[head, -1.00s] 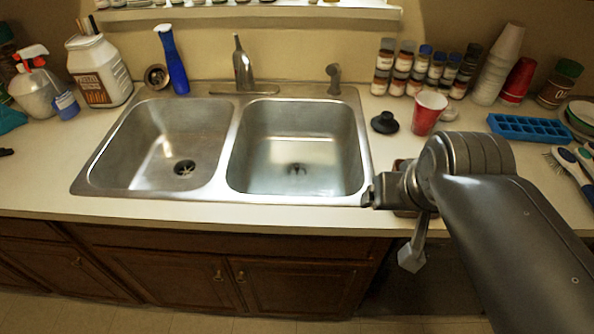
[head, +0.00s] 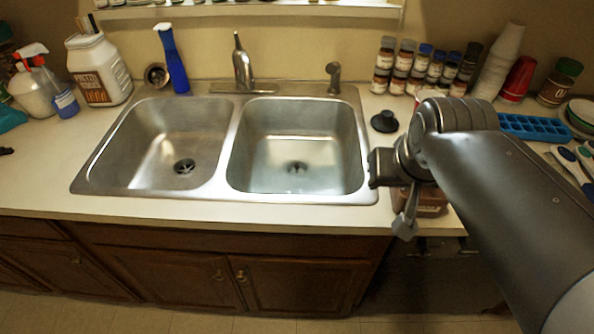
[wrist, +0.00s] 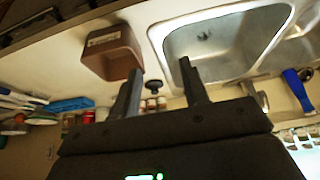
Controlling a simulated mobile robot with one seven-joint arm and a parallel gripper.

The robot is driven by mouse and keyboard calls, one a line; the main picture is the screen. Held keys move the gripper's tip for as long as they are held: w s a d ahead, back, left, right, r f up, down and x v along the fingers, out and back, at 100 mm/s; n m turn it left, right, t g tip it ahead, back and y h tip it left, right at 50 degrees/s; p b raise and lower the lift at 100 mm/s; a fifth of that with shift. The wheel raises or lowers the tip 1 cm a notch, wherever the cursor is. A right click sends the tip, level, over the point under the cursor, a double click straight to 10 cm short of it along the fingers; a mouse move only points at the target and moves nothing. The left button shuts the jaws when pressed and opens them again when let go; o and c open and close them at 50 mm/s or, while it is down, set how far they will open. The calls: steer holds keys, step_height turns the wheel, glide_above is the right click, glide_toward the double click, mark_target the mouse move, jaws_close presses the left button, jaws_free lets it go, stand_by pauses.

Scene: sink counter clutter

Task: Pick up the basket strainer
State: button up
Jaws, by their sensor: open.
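A small round metal piece that looks like the basket strainer (head: 157,75) leans against the wall behind the left bowl of the sink (head: 228,150), left of the blue bottle (head: 173,62). In the head view my gripper (head: 404,224) hangs by the counter's front edge, right of the sink and far from the strainer. One finger shows there; my arm hides the rest.
A brown box (wrist: 112,52) stands on the counter close to my gripper. A black stopper (head: 384,121) lies right of the sink. A faucet (head: 243,66) and sprayer (head: 333,78) rise behind it. A white tub (head: 99,70) stands left of the strainer. Both bowls look empty.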

steer(key=w+a+g, duration=0.1)
steer(key=w+a, duration=0.2)
steer(key=w, duration=1)
steer(key=g, duration=0.3)
glide_above(297, 164)
steer(key=s, duration=0.1)
steer(key=f, duration=2.9)
steer(key=shift+s+d+f, duration=0.1)
steer(key=shift+s+f, duration=0.05)
steer(key=shift+s, duration=0.05)
steer(key=shift+w+f, duration=0.2)
steer(key=shift+f, duration=0.65)
steer(key=shift+w+f, duration=0.2)
steer(key=shift+f, duration=0.7)
steer(key=shift+w+f, duration=0.2)
steer(key=shift+f, duration=0.65)
steer(key=shift+c, duration=0.3)
jaws_close()
